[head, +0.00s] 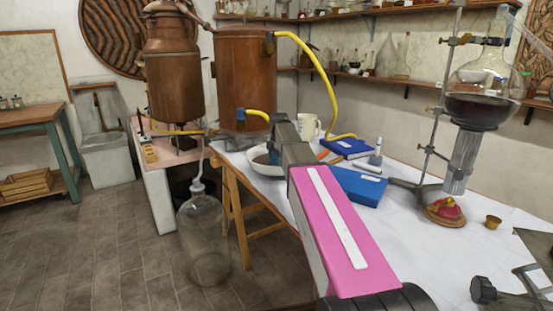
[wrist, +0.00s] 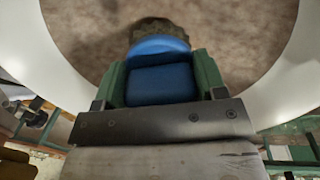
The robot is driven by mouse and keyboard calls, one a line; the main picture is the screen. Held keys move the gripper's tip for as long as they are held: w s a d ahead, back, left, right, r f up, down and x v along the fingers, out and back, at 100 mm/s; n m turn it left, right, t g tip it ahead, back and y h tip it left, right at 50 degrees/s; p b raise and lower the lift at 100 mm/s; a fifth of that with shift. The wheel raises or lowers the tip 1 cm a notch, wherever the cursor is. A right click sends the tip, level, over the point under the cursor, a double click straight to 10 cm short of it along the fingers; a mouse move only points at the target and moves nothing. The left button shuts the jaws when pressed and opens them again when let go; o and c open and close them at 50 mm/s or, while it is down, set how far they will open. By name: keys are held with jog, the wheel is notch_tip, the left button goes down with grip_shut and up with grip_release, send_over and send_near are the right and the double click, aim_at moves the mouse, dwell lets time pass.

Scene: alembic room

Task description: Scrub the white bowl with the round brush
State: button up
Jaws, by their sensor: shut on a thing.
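The white bowl (head: 265,171) stands on the white-covered table, partly hidden behind my gripper (head: 275,135) in the head view. In the wrist view, the bowl (wrist: 57,48) fills the upper part, with a pale rim and a mottled brown inside. My gripper (wrist: 160,78) has its green fingers shut on the blue body of the round brush (wrist: 158,88). The brush's dark bristle end shows beyond the blue part, over the bowl's brown inside. I cannot tell for sure whether the bristles touch it. The brush is not clear in the head view.
A white mug (head: 308,127), a dark blue book (head: 347,148) and a blue box (head: 357,187) are near the bowl. Copper vessels (head: 245,85) stand behind it. A stand with a round flask (head: 484,88) is at right.

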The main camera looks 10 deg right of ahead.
jog(key=shift+f, duration=0.55)
dwell(0.4)
